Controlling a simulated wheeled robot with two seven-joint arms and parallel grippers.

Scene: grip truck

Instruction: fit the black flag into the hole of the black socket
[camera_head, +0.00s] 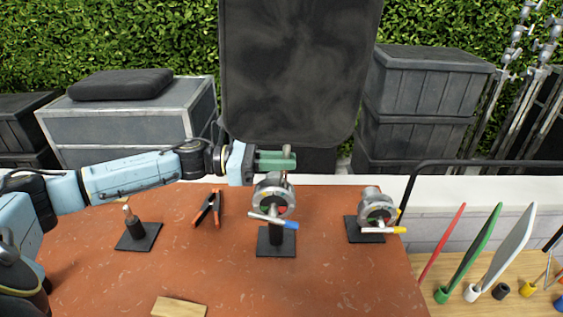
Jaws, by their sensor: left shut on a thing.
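The black flag (300,70) is a large dark rounded panel, upright in the top middle of the head view. My left gripper (288,160) reaches in from the left and is shut on the flag near its lower end. The black socket (500,291) is a small dark cup on the wooden surface at the lower right. No flag stands in it. It is far to the right of and below the flag. My right gripper is not in view.
Two metal grip heads (273,196) (377,209) on black bases and an orange clamp (208,208) occupy the red-brown table (330,270).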

